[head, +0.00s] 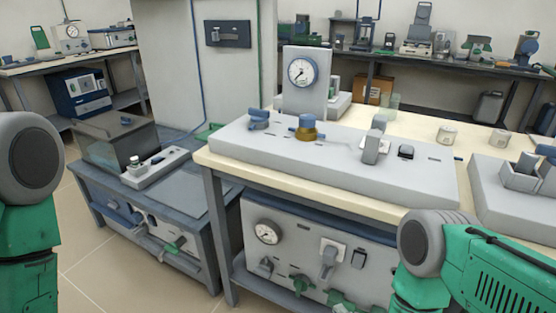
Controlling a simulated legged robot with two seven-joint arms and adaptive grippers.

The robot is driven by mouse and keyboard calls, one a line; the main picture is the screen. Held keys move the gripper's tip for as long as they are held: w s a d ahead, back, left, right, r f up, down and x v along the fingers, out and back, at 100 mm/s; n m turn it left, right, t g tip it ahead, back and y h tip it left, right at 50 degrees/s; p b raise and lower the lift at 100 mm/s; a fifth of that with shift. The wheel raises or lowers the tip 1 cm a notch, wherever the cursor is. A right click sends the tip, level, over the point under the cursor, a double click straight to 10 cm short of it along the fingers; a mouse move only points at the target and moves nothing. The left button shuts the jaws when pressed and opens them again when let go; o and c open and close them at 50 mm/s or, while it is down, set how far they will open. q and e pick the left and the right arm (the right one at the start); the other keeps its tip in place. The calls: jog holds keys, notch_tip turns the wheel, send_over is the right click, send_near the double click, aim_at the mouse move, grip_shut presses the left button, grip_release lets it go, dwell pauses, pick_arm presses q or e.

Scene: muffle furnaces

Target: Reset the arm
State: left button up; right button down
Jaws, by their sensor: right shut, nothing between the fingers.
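My right arm (420,255) comes in at the lower right, with a grey rounded joint and green housing. My left arm (28,190) stands at the left edge, with a grey joint above a green link. My left gripper is out of the picture.
A cream-topped bench (350,200) carries a grey panel (235,140) with knobs and a round gauge (302,72). A lower gauge panel (290,255) sits beneath. A dark low cabinet (195,195) stands left. Tiled floor (95,265) is open between it and my left arm.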

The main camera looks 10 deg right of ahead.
jog(key=s+d+r+m+g+h+p, duration=0.2)
jog(key=s+d+r+m+g+p, duration=0.1)
jog(key=s+m+g, duration=0.5)
jog(key=s+d+r+m+g+h+p, duration=0.1)
jog(key=s+d+r+m+g+p, duration=0.2)
jog(key=s+d+m+g, duration=0.2)
jog(key=s+m+g, duration=0.3)
jog(key=s+m, duration=0.3)
jog(key=s, duration=0.3)
jog(key=shift+s+d+g+h, duration=0.3)
jog(key=shift+d+g+h, duration=0.05)
jog(key=shift+g+h, duration=0.05)
jog(key=shift+w, duration=0.15)
